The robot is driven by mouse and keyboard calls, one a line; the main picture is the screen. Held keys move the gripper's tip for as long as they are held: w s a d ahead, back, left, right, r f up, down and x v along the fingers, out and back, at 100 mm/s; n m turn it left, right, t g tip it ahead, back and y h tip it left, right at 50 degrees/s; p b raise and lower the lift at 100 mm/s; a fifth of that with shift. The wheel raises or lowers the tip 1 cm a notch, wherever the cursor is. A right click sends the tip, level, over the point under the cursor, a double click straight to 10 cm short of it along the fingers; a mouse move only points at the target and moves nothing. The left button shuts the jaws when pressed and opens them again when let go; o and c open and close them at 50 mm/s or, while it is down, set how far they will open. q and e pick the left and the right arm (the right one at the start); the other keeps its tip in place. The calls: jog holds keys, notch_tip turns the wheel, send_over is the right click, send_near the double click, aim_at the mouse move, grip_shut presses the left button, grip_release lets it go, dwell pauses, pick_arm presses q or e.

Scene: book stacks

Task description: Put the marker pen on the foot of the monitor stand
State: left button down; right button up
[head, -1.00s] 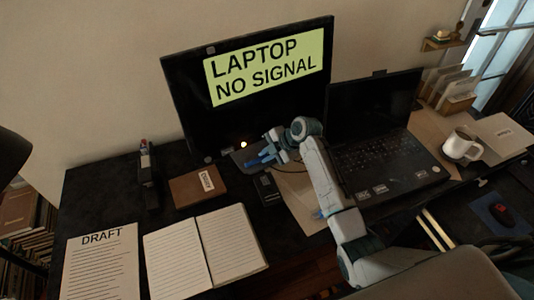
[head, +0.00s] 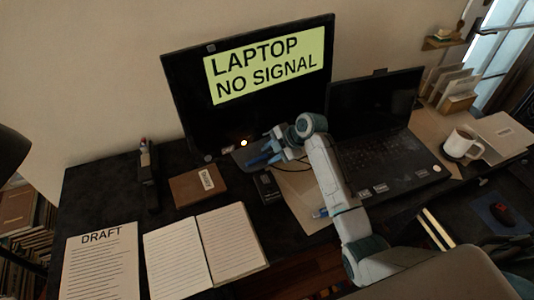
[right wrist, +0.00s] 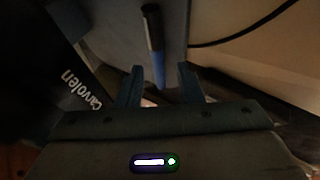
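The blue marker pen (head: 259,160) lies on the grey foot (head: 240,154) of the monitor stand, below the dark monitor (head: 190,100). In the right wrist view the pen (right wrist: 153,40) rests lengthwise on the grey foot (right wrist: 120,25). My right gripper (head: 276,151) is just to the right of the pen. Its two fingers (right wrist: 161,80) are open, with a gap on both sides of the pen's near end. My left gripper is not in view.
A black box (head: 267,188) and a brown notebook (head: 198,186) lie in front of the foot. A laptop (head: 385,160) stands to the right. A small blue item (head: 320,213) shows beside my arm. A cable (right wrist: 245,35) runs near the gripper.

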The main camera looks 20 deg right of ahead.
jog(key=b+v, duration=0.1)
jog(key=v, duration=0.9)
jog(key=shift+r, duration=0.25)
dwell(0.7)
